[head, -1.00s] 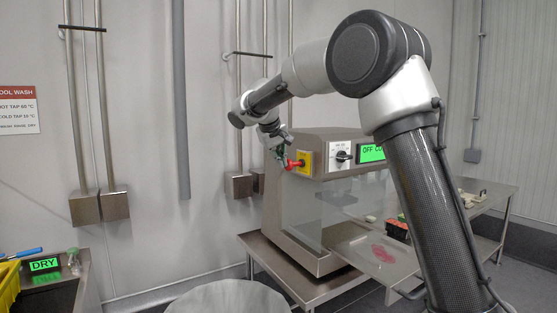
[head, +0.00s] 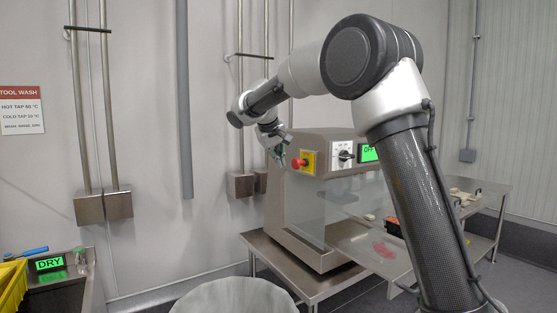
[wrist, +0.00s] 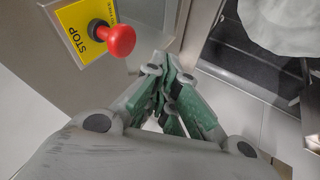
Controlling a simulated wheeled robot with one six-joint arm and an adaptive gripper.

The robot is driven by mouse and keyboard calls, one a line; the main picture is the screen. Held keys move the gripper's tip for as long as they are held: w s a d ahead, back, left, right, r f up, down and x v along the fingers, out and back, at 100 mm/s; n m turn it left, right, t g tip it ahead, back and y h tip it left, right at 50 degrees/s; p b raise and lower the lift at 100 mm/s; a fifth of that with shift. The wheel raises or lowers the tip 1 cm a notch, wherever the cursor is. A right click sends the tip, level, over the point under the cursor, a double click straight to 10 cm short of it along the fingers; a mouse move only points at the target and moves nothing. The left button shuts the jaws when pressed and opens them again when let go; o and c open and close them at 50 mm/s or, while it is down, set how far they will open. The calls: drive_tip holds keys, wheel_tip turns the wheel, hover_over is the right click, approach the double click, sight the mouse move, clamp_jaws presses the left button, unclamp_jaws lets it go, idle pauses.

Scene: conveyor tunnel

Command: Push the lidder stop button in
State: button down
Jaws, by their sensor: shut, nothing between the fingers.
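The lidder is a steel machine (head: 300,205) on a steel stand. Its stop button (head: 299,163) is a red mushroom head on a yellow plate (head: 309,160) on the front. In the wrist view the red button (wrist: 118,41) stands out from the yellow plate marked STOP (wrist: 84,29), at upper left. My gripper (head: 279,157) is beside the button on its left in the head view, with a small gap. In the wrist view my green-padded fingers (wrist: 165,72) are shut and empty, pointing to the right of and below the button, apart from it.
A black rotary switch (head: 344,155) and a partly hidden green display (head: 369,153) sit right of the button. A grey round bin (head: 233,297) stands in front. A sink with a DRY sign (head: 49,263) is at far left. Wall pipes are behind.

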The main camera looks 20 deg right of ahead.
drive_tip(key=v, duration=0.9)
drive_tip(key=shift+r, duration=0.4)
drive_tip(key=shift+s+d, duration=0.1)
drive_tip(key=shift+s, duration=0.05)
drive_tip(key=s+f+n+g+y, duration=0.1)
drive_tip(key=s+f+n+g, duration=0.1)
drive_tip(key=s+f, duration=0.55)
drive_tip(key=s+d+f+m+y, duration=0.1)
drive_tip(key=s+d+f, duration=0.2)
drive_tip(key=s, duration=0.8)
drive_tip(key=s+d+f+m+y, duration=0.1)
drive_tip(key=s+d+f, duration=0.3)
drive_tip(key=s+d, duration=0.3)
drive_tip(key=s+d+f+m+y, duration=0.1)
drive_tip(key=s+d, duration=0.4)
drive_tip(key=s, duration=1)
wheel_tip(320, 180, down, 3)
drive_tip(key=shift+s+d+r+m, duration=0.15)
drive_tip(key=shift+s+d+m, duration=0.1)
drive_tip(key=shift+d+m, duration=0.25)
